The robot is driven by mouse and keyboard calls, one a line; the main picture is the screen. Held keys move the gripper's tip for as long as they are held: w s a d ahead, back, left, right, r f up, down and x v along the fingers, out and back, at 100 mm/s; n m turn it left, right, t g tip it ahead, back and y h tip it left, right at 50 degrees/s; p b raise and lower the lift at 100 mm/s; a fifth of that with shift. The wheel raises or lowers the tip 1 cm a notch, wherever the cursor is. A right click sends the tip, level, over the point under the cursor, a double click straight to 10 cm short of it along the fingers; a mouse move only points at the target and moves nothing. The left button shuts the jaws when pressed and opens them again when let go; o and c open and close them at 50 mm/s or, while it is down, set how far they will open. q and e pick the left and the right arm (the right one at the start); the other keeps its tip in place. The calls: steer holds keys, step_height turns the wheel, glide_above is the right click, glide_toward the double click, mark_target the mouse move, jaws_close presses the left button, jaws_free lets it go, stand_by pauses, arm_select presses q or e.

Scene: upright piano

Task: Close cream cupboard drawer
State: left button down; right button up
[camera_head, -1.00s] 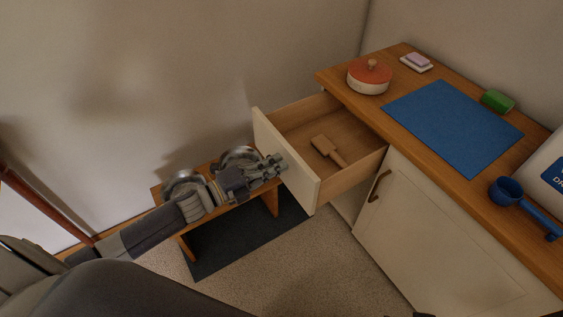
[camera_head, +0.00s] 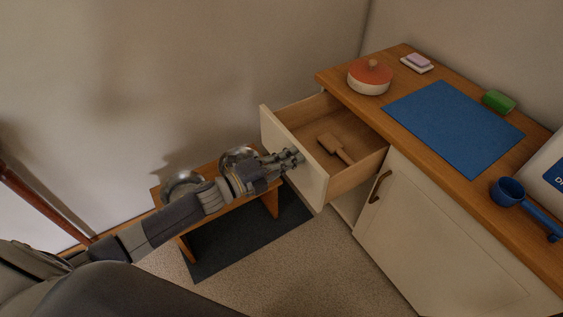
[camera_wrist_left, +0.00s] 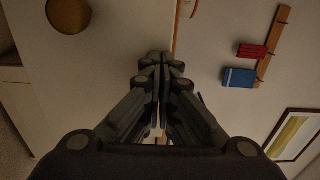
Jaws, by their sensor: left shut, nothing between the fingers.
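The cream cupboard (camera_head: 425,225) stands at the right in the head view with its top drawer pulled out. The drawer's cream front (camera_head: 285,150) faces left, and a wooden brush-like tool (camera_head: 335,147) lies inside the drawer. My left gripper (camera_head: 298,157) is shut and empty, with its fingertips at the drawer's front panel; they look to be touching it or very near. In the left wrist view the shut fingers (camera_wrist_left: 160,62) point at a pale surface. My right gripper is not in view.
On the wooden top are a red-lidded pot (camera_head: 369,78), a blue mat (camera_head: 453,125), a green block (camera_head: 497,101) and a blue scoop (camera_head: 520,203). A low wooden bench (camera_head: 240,196) stands over a dark mat (camera_head: 245,240) below my left arm. A cupboard door handle (camera_head: 379,186) is below the drawer.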

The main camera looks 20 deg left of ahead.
mark_target(305, 151)
arm_select(q)
steer(key=x, duration=0.4)
steer(key=shift+w+d+b, duration=0.15)
steer(key=shift+d+b, duration=0.05)
steer(key=shift+b, duration=0.1)
steer(key=b+x, duration=0.3)
steer(key=x, duration=1.1)
steer(key=shift+w+b, duration=0.2)
steer(key=shift+b, duration=0.2)
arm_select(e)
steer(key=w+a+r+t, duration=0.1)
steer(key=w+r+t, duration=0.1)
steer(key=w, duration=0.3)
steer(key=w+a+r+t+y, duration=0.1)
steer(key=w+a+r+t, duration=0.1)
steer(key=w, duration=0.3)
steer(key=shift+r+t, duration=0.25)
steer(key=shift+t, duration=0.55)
arm_select(q)
steer(key=shift+d, duration=0.1)
